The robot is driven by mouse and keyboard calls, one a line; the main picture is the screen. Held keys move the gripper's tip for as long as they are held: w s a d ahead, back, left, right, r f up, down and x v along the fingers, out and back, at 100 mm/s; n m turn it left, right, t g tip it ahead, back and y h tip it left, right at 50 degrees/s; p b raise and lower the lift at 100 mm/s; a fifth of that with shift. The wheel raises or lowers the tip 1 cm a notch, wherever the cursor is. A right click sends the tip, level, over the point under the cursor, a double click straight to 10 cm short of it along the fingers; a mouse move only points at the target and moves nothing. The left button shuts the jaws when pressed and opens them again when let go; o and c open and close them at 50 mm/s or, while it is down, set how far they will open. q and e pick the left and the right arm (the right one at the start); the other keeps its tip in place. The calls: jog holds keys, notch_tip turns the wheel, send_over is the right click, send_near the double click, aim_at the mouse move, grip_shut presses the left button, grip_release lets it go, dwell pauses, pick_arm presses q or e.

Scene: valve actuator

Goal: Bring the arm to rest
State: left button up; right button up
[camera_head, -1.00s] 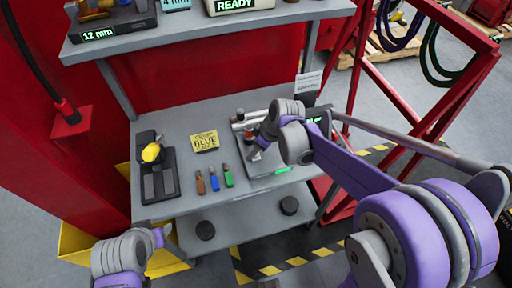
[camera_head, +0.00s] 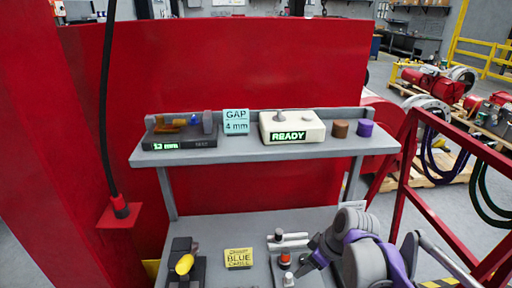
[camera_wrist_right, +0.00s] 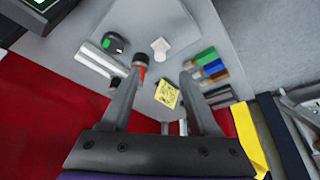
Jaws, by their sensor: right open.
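My right arm comes in from the lower right of the head view, with its purple and grey links bent over the lower shelf. Its gripper (camera_head: 308,264) is low over the shelf, beside a fixture with a red-topped post (camera_head: 284,260). In the right wrist view the two fingers (camera_wrist_right: 162,72) are spread apart with nothing held between them. A red-banded post (camera_wrist_right: 140,58) shows close to the left fingertip; I cannot tell if they touch. My left gripper is not in view.
The upper shelf (camera_head: 250,153) holds a white READY box (camera_head: 292,127), a 12 mm gauge (camera_head: 180,135), a GAP 4 mm card (camera_head: 236,122) and two small cylinders. The lower shelf has a yellow note (camera_head: 239,258). Red rails (camera_head: 405,185) stand right.

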jog(key=s+f+m+t+h, duration=0.1)
jog(key=s+f+m, duration=0.1)
jog(key=s, duration=0.3)
jog(key=s+d+f+m+h, duration=0.1)
jog(key=s+f+m, duration=0.1)
jog(key=s+m, duration=0.2)
jog(key=s+f+m+t+h, duration=0.1)
jog(key=s+f+m, duration=0.1)
jog(key=s, duration=0.5)
jog(key=shift+d+m+t, duration=0.2)
jog(key=shift+m+t, duration=0.1)
jog(key=shift+m, duration=0.3)
